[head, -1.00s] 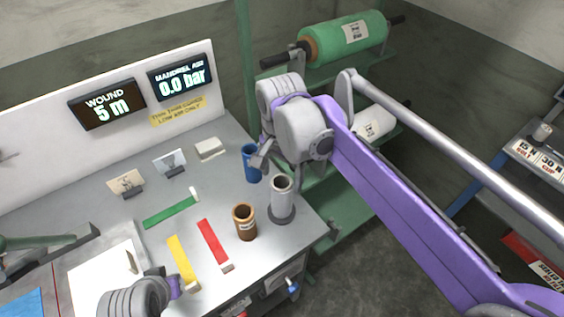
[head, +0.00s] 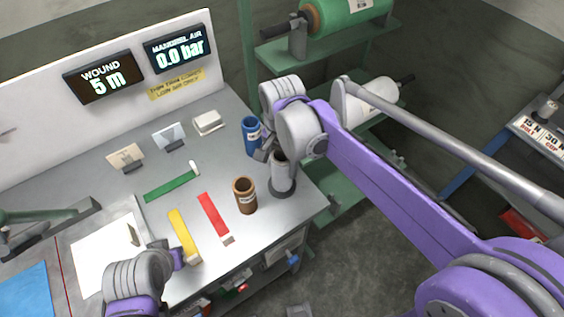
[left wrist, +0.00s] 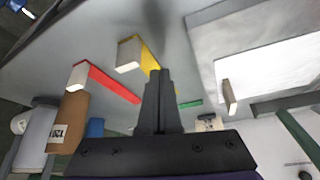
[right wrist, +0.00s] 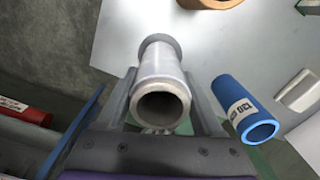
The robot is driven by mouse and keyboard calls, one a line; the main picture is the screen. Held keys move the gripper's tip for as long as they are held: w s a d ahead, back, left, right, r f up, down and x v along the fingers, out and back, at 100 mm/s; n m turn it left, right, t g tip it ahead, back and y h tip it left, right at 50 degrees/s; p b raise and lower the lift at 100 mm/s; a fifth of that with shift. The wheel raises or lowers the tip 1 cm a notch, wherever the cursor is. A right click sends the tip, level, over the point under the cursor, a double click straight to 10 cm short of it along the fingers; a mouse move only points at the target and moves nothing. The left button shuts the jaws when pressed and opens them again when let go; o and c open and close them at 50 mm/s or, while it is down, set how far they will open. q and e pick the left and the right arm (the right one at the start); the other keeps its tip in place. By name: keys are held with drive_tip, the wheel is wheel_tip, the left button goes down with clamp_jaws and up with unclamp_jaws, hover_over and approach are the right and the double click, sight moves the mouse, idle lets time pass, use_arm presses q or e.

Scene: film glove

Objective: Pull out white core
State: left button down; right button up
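The white core (head: 281,178) is a pale hollow tube standing upright on a grey round base at the bench's right edge. In the right wrist view, the white core (right wrist: 163,82) lies between the two fingers, its open end facing the camera. My right gripper (head: 268,156) is at its upper part, one finger on each side; the fingers look open, and contact is unclear. My left gripper (head: 178,257) is low over the bench's front, near the yellow strip. In the left wrist view its fingers (left wrist: 160,85) are together with nothing between them.
A blue core (head: 251,136) stands just behind the white core, close to my right gripper. A brown core (head: 245,195) stands to its left. Red (head: 214,217), yellow (head: 181,232) and green (head: 170,187) strips lie on the bench. A green shelf (head: 330,45) with film rolls stands behind.

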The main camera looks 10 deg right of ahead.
drive_tip(key=c, duration=0.9)
drive_tip(key=shift+o, duration=0.2)
use_arm(q)
drive_tip(key=shift+w+r+p, duration=0.1)
drive_tip(key=shift+r+p, duration=0.2)
drive_tip(key=shift+r, duration=0.1)
use_arm(e)
drive_tip(key=shift+r, duration=0.45)
